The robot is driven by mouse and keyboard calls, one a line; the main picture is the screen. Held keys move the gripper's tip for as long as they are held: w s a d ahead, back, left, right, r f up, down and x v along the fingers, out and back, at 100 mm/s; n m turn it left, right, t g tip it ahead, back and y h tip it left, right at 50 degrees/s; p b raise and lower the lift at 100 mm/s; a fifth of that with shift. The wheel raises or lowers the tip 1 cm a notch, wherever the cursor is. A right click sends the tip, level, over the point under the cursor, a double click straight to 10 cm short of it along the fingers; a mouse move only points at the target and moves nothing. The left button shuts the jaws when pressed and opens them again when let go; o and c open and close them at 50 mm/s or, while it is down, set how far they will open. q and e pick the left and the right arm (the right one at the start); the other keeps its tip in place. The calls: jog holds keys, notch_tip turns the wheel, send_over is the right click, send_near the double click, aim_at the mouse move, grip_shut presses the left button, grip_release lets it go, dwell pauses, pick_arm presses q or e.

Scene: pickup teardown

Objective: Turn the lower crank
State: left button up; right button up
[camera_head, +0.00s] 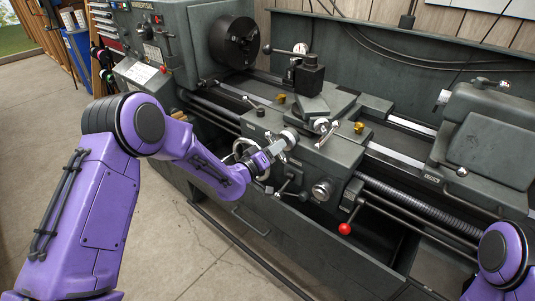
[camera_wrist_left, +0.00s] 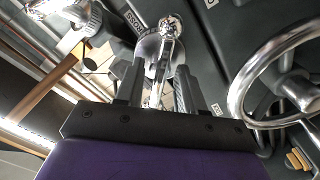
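The lower crank is a chrome lever (camera_wrist_left: 168,50) with a round hub behind it in the left wrist view. In the head view its silver round dial (camera_head: 290,135) shows at the front of the lathe carriage, and my gripper hides part of the crank. My left gripper (camera_head: 279,148) is at the crank. In the left wrist view its two dark fingers (camera_wrist_left: 160,85) are apart, one on each side of the lever. A gap seems to show beside the lever; contact is hard to judge. My right gripper is outside the views.
A chrome handwheel (camera_wrist_left: 283,75) is close beside the left gripper, and it also shows in the head view (camera_head: 238,149). Another small crank (camera_head: 325,126) sits higher on the carriage. A red-knobbed lever (camera_head: 344,229) hangs to the right. Open floor lies in front.

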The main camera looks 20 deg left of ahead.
pick_arm(q)
jog(key=b+v, duration=0.1)
jog(key=v, duration=0.8)
jog(key=shift+s+b, duration=0.15)
jog(key=shift+b, duration=0.25)
jog(key=s+a+f+n+g+y, duration=0.1)
jog(key=s+a+f+g+y, duration=0.2)
jog(key=s+f, duration=0.55)
jog(key=s+a+f+n+g+y, duration=0.2)
jog(key=s+f+g+y, duration=0.3)
jog(key=f, duration=0.6)
jog(key=s+a+f+g, duration=0.1)
jog(key=s+f+g, duration=0.2)
jog(key=s, duration=0.9)
jog(key=s+f+m+g+y, duration=0.1)
jog(key=s+f+g, duration=0.1)
jog(key=s+f, duration=0.5)
jog(key=s, duration=0.4)
jog(key=shift+s+a+g+y, duration=0.3)
jog(key=shift+s+a+g, duration=0.05)
jog(key=shift+a+g, duration=0.05)
